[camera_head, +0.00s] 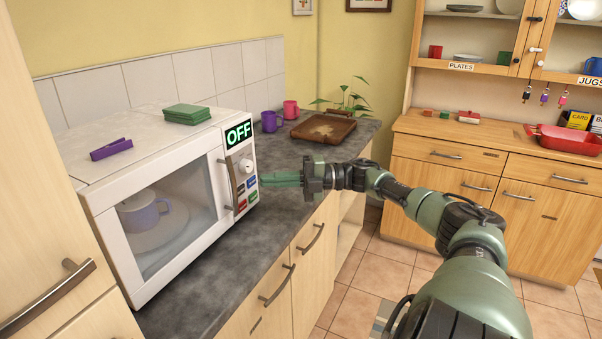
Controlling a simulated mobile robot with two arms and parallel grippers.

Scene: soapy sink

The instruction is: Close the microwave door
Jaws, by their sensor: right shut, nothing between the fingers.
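The white microwave (140,150) stands on the dark counter at the left. Its door (180,205) with a glass window looks flush with the front or nearly so; I cannot tell whether it is latched. The door handle (227,183) is at the door's right edge, next to the control panel (246,184). My right gripper (266,179) is shut and empty, its green fingers pointing left just right of the panel; contact is unclear. My left gripper is not in view.
A purple clip (111,149) and green sponges or cloths (187,114) lie on the microwave. A purple mug (271,121), a pink mug (290,109) and a wooden tray (324,127) stand further back on the counter. Wooden cabinets (445,178) are at the right; tiled floor lies between.

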